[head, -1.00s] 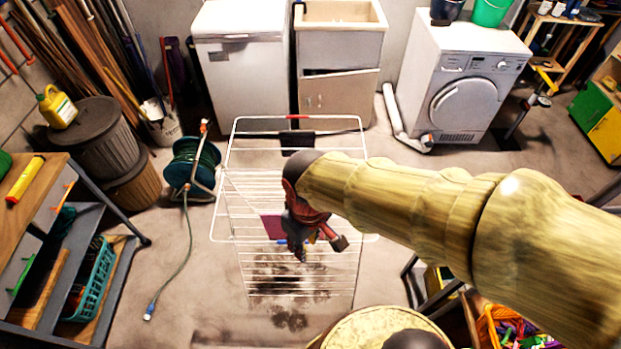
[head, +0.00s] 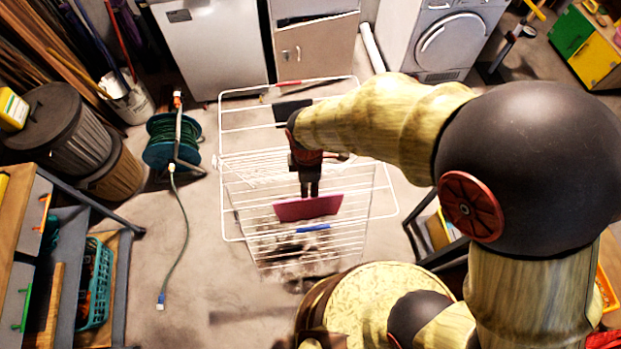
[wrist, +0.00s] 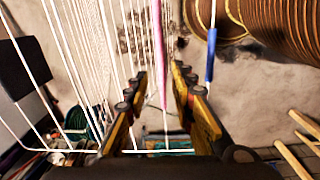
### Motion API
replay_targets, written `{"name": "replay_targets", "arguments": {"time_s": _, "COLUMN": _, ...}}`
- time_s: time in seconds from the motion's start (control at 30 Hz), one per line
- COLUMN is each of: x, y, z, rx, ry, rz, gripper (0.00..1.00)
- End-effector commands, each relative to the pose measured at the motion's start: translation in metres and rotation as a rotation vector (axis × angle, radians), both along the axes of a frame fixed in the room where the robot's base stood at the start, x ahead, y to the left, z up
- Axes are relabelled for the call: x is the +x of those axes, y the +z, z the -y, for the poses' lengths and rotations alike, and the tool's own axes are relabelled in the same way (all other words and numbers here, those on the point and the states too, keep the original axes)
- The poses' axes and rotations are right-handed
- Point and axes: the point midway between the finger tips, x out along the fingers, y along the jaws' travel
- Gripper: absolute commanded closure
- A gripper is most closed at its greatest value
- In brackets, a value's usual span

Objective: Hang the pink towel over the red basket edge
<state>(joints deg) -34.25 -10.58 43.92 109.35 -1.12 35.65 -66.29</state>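The pink towel (head: 308,208) hangs on the white drying rack (head: 222,190), beside a blue piece on a rod. My gripper (head: 309,190) points down at the towel's upper edge. In the wrist view the towel (wrist: 159,45) shows as a thin pink strip, seen nearly edge-on. The two fingers of my gripper (wrist: 157,85) stand apart, with the strip running between them and a gap on both sides. I cannot make out a red basket in these frames.
A black cloth (head: 293,110) hangs farther back on the rack. A hose reel (head: 172,142) stands left of it. A teal basket (head: 97,285) sits on the left shelf. An orange container edge (head: 606,288) shows at the far right. Clear floor lies left of the rack.

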Motion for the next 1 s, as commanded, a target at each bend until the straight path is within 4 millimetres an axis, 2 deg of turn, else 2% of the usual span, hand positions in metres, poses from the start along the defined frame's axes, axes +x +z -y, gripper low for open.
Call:
{"name": "replay_targets", "arguments": {"time_s": 0.37, "x": 0.000, "y": -0.013, "z": 0.000, "rx": -0.001, "ry": 0.038, "rz": 0.000, "gripper": 0.75}}
{"name": "replay_targets", "arguments": {"time_s": 1.0, "x": 0.002, "y": -0.079, "z": 0.000, "rx": -0.001, "ry": 0.036, "rz": -0.001, "gripper": 0.75}}
